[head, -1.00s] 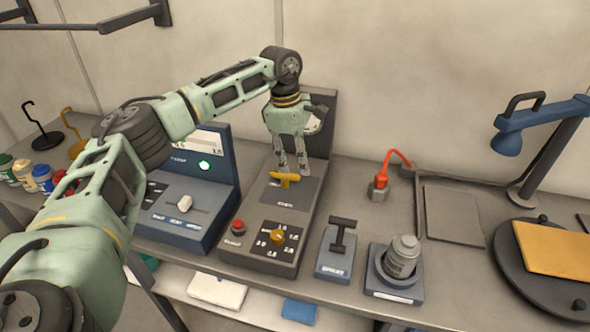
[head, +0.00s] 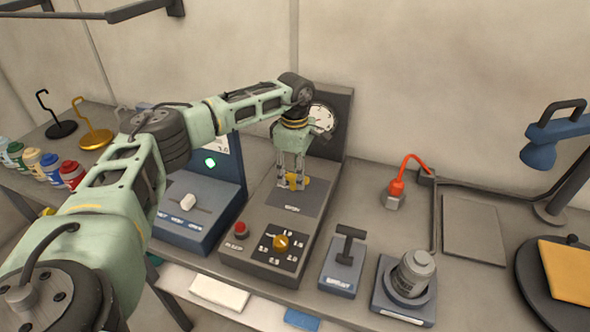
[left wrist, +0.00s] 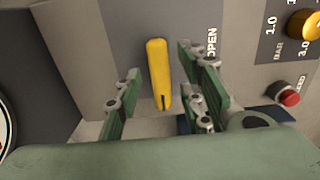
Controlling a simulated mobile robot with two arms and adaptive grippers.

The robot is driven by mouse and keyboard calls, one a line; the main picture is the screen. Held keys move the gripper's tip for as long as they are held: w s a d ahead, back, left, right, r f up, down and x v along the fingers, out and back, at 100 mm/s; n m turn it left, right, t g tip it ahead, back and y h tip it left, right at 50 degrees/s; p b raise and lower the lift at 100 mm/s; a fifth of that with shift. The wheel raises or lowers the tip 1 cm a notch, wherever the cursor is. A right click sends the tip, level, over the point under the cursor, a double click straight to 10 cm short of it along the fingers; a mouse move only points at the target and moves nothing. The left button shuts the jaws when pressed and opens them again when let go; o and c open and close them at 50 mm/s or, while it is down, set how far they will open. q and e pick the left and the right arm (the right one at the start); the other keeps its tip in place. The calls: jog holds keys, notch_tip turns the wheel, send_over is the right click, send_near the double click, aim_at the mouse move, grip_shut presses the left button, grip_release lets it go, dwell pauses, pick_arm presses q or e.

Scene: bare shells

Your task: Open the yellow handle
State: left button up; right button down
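The yellow handle (head: 298,181) sits on the dark plate of a grey control panel (head: 262,232). In the head view my left gripper (head: 291,186) is over it and its fingers hide part of it. In the left wrist view the handle (left wrist: 158,72) is a straight yellow bar between the spread fingers of my left gripper (left wrist: 162,88). A gap shows on each side of the bar, so the gripper is open. The word OPEN is printed to the right of the bar there. My right gripper is not in view.
A round gauge (head: 322,118) stands on the upright behind the handle. A red button (head: 241,230) and yellow knob (head: 281,243) are in front. A blue slider box (head: 197,217) stands left; a black T-lever (head: 346,250) and grey canister (head: 412,273) stand right.

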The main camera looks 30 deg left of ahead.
pick_arm(q)
jog(key=c, duration=0.7)
grip_shut()
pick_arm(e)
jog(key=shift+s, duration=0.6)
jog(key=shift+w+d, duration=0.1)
